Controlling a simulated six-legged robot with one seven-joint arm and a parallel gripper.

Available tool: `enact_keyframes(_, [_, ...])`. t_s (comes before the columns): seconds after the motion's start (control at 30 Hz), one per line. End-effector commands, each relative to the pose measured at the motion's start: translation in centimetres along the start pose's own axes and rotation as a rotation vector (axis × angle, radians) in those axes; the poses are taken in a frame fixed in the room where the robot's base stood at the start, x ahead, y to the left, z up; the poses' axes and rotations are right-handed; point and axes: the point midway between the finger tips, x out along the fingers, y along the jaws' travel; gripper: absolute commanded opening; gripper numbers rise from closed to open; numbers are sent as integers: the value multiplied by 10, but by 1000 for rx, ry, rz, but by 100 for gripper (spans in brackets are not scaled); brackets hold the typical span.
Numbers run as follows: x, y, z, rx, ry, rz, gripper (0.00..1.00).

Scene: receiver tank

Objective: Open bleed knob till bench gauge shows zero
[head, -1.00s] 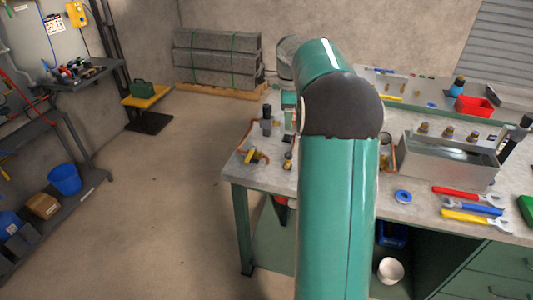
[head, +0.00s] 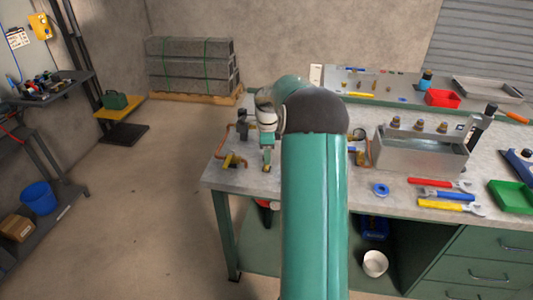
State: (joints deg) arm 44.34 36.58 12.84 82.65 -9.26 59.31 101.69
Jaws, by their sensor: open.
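The bench (head: 345,196) has copper pipe fittings at its left end. A yellow-handled brass fitting (head: 234,161) sits near the left edge, beside a copper pipe (head: 219,143) and a dark upright fitting (head: 243,125). My gripper (head: 267,166) points down just right of the yellow-handled fitting, low over the bench, apart from it. It is small in view and its jaws are open. I cannot pick out the bleed knob or read a bench gauge; my arm hides part of the bench behind it.
Right of my arm stand a metal tank (head: 420,152) with brass fittings, a blue tape ring (head: 380,190), wrenches (head: 446,194) and a green tray (head: 513,197). A red bin (head: 442,98) is at the back. The floor left of the bench is clear.

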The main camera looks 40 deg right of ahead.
Motion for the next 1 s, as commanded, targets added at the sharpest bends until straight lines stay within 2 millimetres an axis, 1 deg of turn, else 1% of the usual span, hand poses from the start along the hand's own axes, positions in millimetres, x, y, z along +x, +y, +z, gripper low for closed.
enact_keyframes(0.1, [6, 0, 2, -1, -1, -1, 48])
enact_keyframes(0.37, [7, 1, 2, -1, -1, -1, 48])
enact_keyframes(0.5, [7, 1, 2, -1, -1, -1, 21])
enact_keyframes(0.6, [7, 1, 2, -1, -1, -1, 4])
enact_keyframes(0.83, [7, 1, 2, -13, -1, -2, 4])
enact_keyframes(1.0, [7, 1, 3, -61, -3, -2, 4])
